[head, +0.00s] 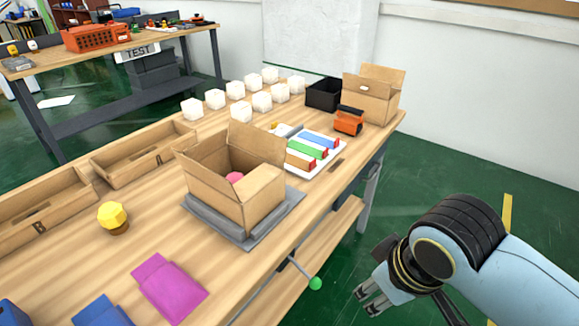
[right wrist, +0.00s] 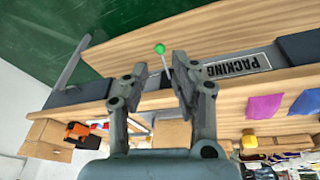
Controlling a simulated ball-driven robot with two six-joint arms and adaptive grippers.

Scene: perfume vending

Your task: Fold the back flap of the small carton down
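The open cardboard carton (head: 227,197) stands on a grey board (head: 252,238) near the middle of the table. Its back flap (head: 257,143) stands up, leaning slightly. A pink thing (head: 235,178) lies inside; the carton's front walls hide most of the interior. My right gripper (head: 369,301) is beyond the table's front edge, to the right of the carton and well apart from it. In the right wrist view its two fingers (right wrist: 159,66) are spread with nothing between them. My left gripper is not in view.
Another open carton (head: 368,107) and a black bin (head: 323,94) stand at the table's far end. A tray (head: 322,160) with coloured boxes lies behind the carton. A green-tipped rod (head: 315,283) sticks out from the front edge. A magenta pouch (head: 168,288) lies at the front.

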